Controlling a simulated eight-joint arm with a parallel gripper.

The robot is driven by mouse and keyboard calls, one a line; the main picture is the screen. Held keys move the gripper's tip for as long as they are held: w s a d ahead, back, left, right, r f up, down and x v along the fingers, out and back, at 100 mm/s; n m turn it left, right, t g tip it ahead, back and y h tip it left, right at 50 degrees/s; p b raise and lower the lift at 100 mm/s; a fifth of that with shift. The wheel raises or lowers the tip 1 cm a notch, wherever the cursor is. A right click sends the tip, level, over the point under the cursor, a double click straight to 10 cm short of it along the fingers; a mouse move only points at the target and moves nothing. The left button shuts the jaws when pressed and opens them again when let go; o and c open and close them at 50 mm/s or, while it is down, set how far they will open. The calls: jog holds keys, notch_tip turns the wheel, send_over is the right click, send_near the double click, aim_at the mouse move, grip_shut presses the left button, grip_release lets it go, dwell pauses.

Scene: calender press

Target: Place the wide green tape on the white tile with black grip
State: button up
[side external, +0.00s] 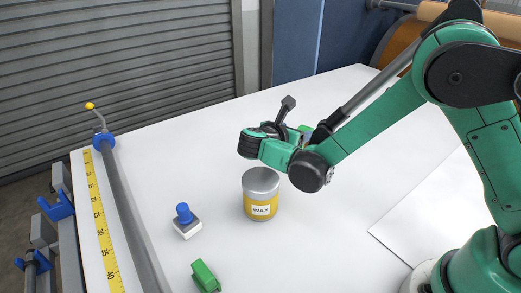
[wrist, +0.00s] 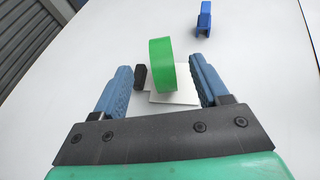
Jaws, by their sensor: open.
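The wide green tape (wrist: 162,62) stands on its edge in the wrist view, over the white tile with black grip. The tile's white plate (wrist: 180,97) shows below and right of the tape, and its black grip (wrist: 140,77) shows at the left, near the left finger. The tape appears to rest on the plate. My gripper (wrist: 164,78) is open, its two blue fingers on either side of the tape with gaps between. In the side external view my arm hides most of this spot; a small green patch (side external: 305,129) behind the wrist may be the tape.
A wax tin (side external: 260,197) stands in front of my wrist. A white tile with a blue grip (side external: 186,223) and a green block (side external: 205,276) lie nearer. A blue clip (wrist: 203,20) lies beyond the tape. A yellow ruler (side external: 101,225) and grey bar run along the left edge.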

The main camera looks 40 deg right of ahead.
jog(key=s+a+r+m+t+y, duration=0.1)
jog(key=s+r+m+y, duration=0.1)
jog(key=s+m+y, duration=0.4)
jog(key=s+a+r+m+y, duration=0.1)
jog(key=s+r+m+y, duration=0.2)
jog(key=m, duration=1.3)
jog(key=s+y, duration=0.3)
jog(key=s, duration=0.1)
jog(key=shift+m+t+y, duration=0.3)
jog(key=shift+t, duration=0.1)
